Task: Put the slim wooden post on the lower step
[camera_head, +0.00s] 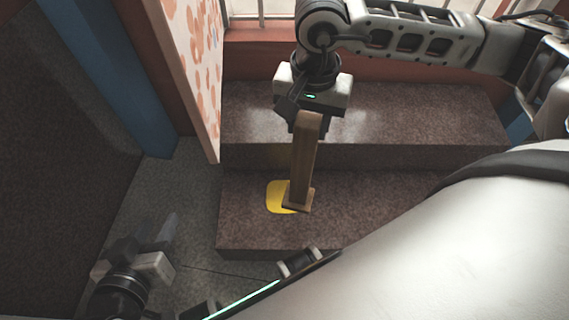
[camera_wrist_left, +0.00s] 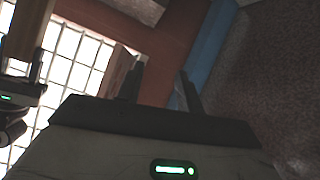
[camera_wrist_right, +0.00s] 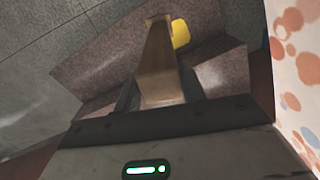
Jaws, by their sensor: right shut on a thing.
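The slim wooden post (camera_head: 304,160) is upright in my right gripper (camera_head: 308,122), which is shut on its upper part. Its wider foot is over the lower step (camera_head: 390,205), at the right part of a yellow patch (camera_head: 275,196). I cannot tell whether the foot touches the step. In the right wrist view the post (camera_wrist_right: 160,65) stands between the fingers, with the yellow patch (camera_wrist_right: 181,34) beyond it. My left gripper (camera_head: 156,232) is open and empty, low at the left; its two fingers (camera_wrist_left: 162,85) stand apart in the left wrist view.
The upper step (camera_head: 420,110) lies behind the lower one. A spotted panel (camera_head: 190,60) stands close on the left of the steps, next to a blue post (camera_head: 110,80). A window with bars (camera_head: 265,10) is at the back. Grey floor (camera_head: 190,190) is left of the steps.

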